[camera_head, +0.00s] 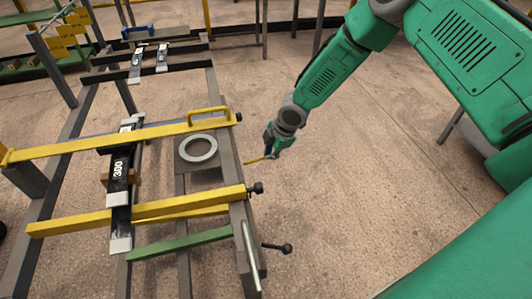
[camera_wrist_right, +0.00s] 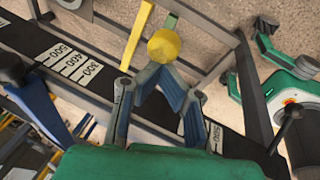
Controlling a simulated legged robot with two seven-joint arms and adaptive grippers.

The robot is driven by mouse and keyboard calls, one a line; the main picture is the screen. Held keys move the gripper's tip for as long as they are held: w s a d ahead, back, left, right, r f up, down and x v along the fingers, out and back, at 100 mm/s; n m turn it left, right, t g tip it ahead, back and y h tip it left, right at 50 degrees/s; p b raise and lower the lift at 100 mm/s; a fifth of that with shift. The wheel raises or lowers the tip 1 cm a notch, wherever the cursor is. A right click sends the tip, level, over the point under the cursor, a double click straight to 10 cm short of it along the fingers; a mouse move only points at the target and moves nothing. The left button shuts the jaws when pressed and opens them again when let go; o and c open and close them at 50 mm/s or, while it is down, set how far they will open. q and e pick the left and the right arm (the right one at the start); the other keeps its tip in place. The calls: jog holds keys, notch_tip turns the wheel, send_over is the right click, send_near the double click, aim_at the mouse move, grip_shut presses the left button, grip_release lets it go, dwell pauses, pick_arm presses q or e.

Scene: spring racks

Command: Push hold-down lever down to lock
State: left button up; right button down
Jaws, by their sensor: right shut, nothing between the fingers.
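Two yellow bars cross the dark metal rack in the head view. The far yellow bar (camera_head: 95,141) has a raised yellow handle (camera_head: 208,112) near its right end. The near yellow bar (camera_head: 150,208) ends in a black knob (camera_head: 257,188). I cannot tell which part is the hold-down lever. My right gripper (camera_head: 268,155) is shut and empty, apart from the rack and to its right. A thin yellow piece shows at its tip. In the right wrist view its blue-grey fingers (camera_wrist_right: 163,77) meet below a round yellow end (camera_wrist_right: 163,45). My left gripper is out of view.
A flat grey ring (camera_head: 198,149) lies on a plate on the rack. A black scale (camera_head: 119,170) marked 300 stands under the bars. A pale rod (camera_head: 249,255) and a black-knobbed handle (camera_head: 285,248) are at the near right edge.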

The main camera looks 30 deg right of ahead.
jog(key=shift+s+d+f+y+b, duration=0.1)
jog(key=shift+d+f+y+b, duration=0.4)
jog(key=shift+d, duration=0.4)
jog(key=shift+d+f, duration=0.2)
jog(key=shift+f, duration=0.15)
pick_arm(q)
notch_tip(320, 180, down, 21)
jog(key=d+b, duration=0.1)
jog(key=b, duration=1.9)
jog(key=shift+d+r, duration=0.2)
pick_arm(e)
notch_tip(320, 180, down, 7)
jog(key=a+t+y, duration=0.1)
jog(key=y, duration=0.3)
jog(key=shift+m+t+y, duration=0.3)
jog(key=shift+m+y, duration=0.1)
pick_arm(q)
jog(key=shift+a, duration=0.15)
pick_arm(e)
jog(key=shift+a+r, duration=0.1)
jog(key=shift+a, duration=0.2)
